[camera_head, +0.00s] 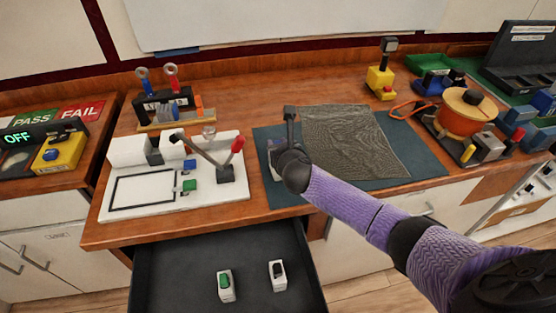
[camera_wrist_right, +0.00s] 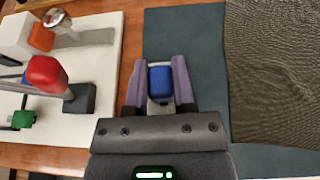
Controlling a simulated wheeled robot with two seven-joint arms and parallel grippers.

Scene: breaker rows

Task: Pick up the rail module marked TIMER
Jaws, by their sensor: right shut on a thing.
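My right gripper (camera_head: 280,150) reaches over the dark teal mat on the bench. In the right wrist view its two purple fingers (camera_wrist_right: 159,88) are shut on a small module with a blue top (camera_wrist_right: 160,79) and a pale lower part. No marking on it can be read, so I cannot tell whether it says TIMER. Two white modules stand in the open drawer, one with a green front (camera_head: 225,285) and one with a black front (camera_head: 278,275). Their markings cannot be read either. My left gripper is not in view.
The open dark drawer (camera_head: 180,270) juts out below the bench. A white board (camera_head: 230,205) with a red-knobbed lever (camera_head: 237,147) stands left of the gripper. A grey textured sheet (camera_head: 355,140) lies right on the mat (camera_head: 425,160). An orange spool (camera_head: 465,110) stands further right.

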